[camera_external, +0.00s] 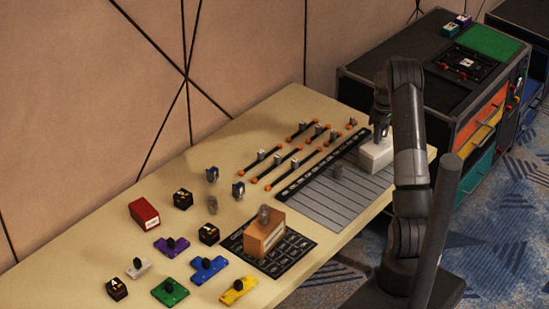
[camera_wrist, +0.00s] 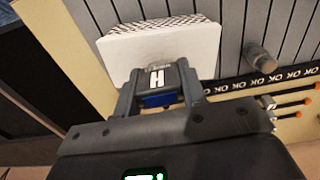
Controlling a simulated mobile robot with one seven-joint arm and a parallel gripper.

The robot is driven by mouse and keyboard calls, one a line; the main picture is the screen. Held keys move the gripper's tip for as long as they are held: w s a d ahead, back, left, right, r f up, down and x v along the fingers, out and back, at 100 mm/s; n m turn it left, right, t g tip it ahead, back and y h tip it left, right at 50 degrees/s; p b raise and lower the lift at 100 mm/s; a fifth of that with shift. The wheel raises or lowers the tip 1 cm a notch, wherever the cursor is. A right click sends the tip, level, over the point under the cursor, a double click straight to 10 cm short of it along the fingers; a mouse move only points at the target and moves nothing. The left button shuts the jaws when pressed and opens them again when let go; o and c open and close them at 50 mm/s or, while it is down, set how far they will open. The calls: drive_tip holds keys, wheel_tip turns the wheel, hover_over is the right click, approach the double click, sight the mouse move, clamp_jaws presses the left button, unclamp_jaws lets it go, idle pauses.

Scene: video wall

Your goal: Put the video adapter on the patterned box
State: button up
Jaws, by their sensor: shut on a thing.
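The video adapter (camera_wrist: 158,80) is a small dark block with a white H label and a blue end. My gripper (camera_wrist: 158,92) is shut on it, with a finger on each side. The patterned box (camera_wrist: 150,45) is white with a finely patterned face, just beyond the adapter in the wrist view. In the external view, the box (camera_external: 376,157) stands at the right end of the table, and my gripper (camera_external: 381,130) is right above it. I cannot tell whether the adapter touches the box.
An orange-brown box (camera_external: 264,236) stands on a black mat (camera_external: 297,245). Colored pieces and small blocks fill the left end. A black cabinet (camera_external: 420,75) stands behind.

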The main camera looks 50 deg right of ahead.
drive_tip(key=shift+f, duration=0.15)
drive_tip(key=o, duration=1)
drive_tip(key=shift+o, duration=0.2)
wheel_tip(320, 180, up, 13)
drive_tip(key=shift+f, duration=0.2)
